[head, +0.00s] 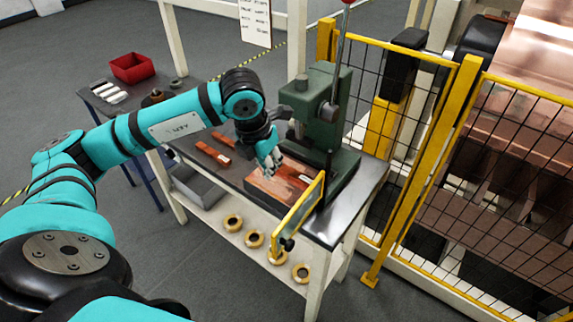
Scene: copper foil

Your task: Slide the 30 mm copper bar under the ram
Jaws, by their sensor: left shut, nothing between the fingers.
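The green press (322,115) stands on the dark-topped bench (318,228), its lever raised. Beneath its head is a copper-coloured block or bed (262,188). A reddish copper bar with a small pale label (299,176) lies at the press, just right of my left gripper. Another copper bar (211,152) lies on the bench to the left, with a further copper piece (224,137) behind it. The labels are too small to read, so I cannot tell which bar is 30 mm. My left gripper (270,165) is shut and empty, low over the block's left part. The ram's underside is hidden.
A yellow-framed guard (298,216) stands at the press's front. Yellow mesh fencing (425,150) closes off the right side. Several brass rings (233,222) and a grey bin (197,186) are on the lower shelf. A red bin (132,67) sits on a side table.

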